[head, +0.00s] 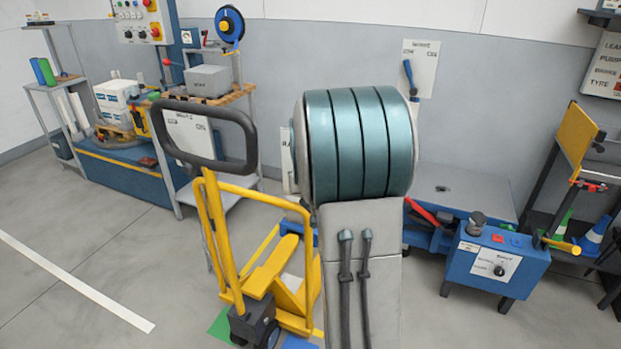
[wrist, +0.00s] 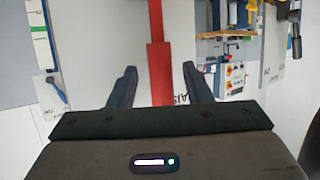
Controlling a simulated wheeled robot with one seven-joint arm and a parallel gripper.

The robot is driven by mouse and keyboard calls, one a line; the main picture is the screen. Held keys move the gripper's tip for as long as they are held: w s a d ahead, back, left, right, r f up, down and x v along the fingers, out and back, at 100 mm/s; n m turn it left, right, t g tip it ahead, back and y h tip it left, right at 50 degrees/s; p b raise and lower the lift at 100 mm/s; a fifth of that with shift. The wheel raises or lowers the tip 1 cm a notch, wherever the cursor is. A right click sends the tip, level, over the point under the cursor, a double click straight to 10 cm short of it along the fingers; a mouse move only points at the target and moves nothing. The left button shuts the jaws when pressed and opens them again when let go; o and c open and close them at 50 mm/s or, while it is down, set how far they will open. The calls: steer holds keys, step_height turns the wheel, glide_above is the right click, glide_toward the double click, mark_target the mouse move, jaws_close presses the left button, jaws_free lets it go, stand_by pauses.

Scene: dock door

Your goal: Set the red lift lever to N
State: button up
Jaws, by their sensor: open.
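The red lever (wrist: 157,65) shows in the wrist view as an upright bar with a thicker lower part. It stands in front of a white plate (wrist: 95,45) with partly covered lettering. My gripper (wrist: 160,72) is open, with one dark finger on each side of the bar. A gap shows between the bar and each finger. The lever's lower end is hidden behind my gripper's body. In the head view my own arm hides the gripper and the lever; only the edge of a white plate lettered "RA" (head: 287,160) shows. I cannot read the lever's setting.
A yellow pallet truck (head: 228,240) with a black loop handle stands left of my arm. A lift table (head: 465,187) and blue control box (head: 495,262) stand to the right. A blue lever (head: 409,77) is on the wall plate behind. Floor at the left is clear.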

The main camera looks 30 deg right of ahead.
steer(key=v, duration=1.3)
steer(key=shift+s+a, duration=0.15)
steer(key=shift+s, duration=0.05)
steer(key=shift+r, duration=0.15)
steer(key=s+a+r+n+g+y+p, duration=0.1)
steer(key=s+a+n+g+y+p, duration=0.2)
steer(key=s+a, duration=1.4)
steer(key=a+g+y+p, duration=0.1)
steer(key=g+p, duration=0.3)
steer(key=g, duration=0.3)
steer(key=shift+s+r+n, duration=0.3)
steer(key=shift+s, duration=0.1)
